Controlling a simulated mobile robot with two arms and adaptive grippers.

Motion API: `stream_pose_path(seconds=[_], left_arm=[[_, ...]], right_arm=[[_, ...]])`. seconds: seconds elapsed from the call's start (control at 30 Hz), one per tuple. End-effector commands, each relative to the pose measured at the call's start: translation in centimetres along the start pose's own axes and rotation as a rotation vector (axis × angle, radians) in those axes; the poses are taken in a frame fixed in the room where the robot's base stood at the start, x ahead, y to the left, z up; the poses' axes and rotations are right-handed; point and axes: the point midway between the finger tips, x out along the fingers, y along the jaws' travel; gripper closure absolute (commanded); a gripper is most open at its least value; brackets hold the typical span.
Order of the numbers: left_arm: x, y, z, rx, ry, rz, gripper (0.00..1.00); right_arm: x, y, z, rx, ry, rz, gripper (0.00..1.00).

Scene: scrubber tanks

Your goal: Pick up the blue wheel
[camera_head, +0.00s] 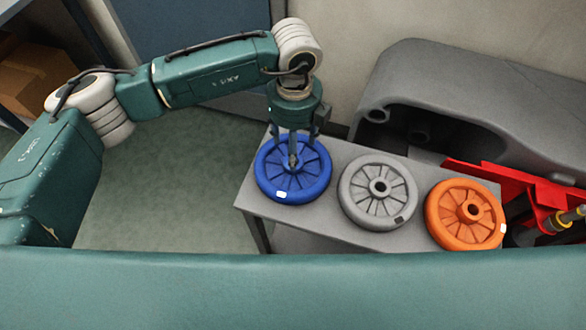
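The blue wheel (268,180) lies flat at the left end of a grey table (252,203), with a small white tag on its near rim. My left gripper (293,152) points down over the wheel's middle. Its fingers are spread apart, with the front one in front of the hub. The gripper hides the hub and part of the far rim, and I cannot tell whether the fingertips touch the wheel. My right gripper is out of view.
A grey wheel (353,197) and an orange wheel (446,228) lie to the right on the same table. A large grey casing (470,85) and a red part (520,190) stand behind and to the right. Cardboard boxes (35,80) are at far left. Green floor is open left of the table.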

Motion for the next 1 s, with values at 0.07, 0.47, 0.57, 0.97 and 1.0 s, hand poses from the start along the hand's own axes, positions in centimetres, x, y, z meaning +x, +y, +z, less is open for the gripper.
stream_pose_path(seconds=[0.07,0.47,0.57,0.97,1.0], left_arm=[[0.9,-0.1,0.0,0.001,0.001,-0.002,0.37],[5.8,0.4,-0.2,0.001,0.003,-0.002,0.37],[6.1,0.3,-0.2,0.001,0.002,-0.002,0.37],[5.9,0.3,-0.2,0.002,0.003,-0.002,0.83],[5.9,0.3,-0.2,0.002,0.003,-0.002,0.91]], right_arm=[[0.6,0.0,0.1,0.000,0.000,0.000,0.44],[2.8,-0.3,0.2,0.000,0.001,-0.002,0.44],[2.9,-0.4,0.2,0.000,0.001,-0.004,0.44],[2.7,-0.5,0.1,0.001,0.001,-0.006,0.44],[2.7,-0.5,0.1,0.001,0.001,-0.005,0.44]])
